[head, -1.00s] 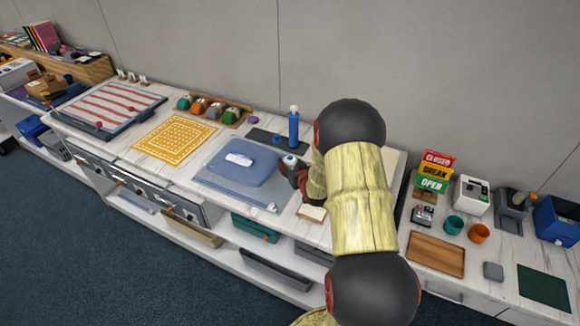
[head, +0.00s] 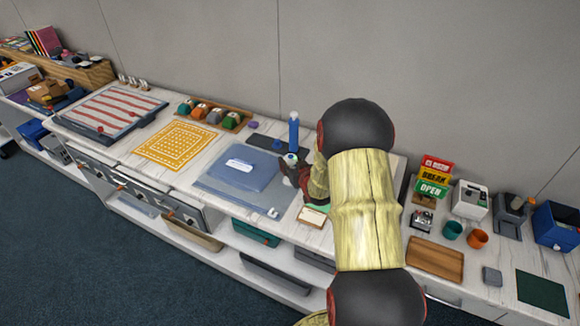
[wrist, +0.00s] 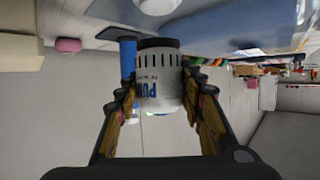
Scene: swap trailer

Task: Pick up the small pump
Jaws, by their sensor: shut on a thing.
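The small pump (wrist: 158,82) is a white cylinder with a dark end and blue lettering that reads as the start of "PUMP". In the wrist view it sits between the two fingers of my gripper (wrist: 160,105), which is shut on it. The wrist picture appears upside down, with the counter at the top. In the head view the pump (head: 291,158) shows as a small white top at my gripper (head: 293,172), beside the blue mat. My arm and fingers hide most of it there. It seems held slightly above the counter.
A tall blue cylinder (head: 294,131) stands just behind the pump on a dark pad (head: 262,139). A folded blue cloth (head: 240,176) lies to the left. A wooden tray of colored items (head: 225,117) is at the back. The wall is close behind the counter.

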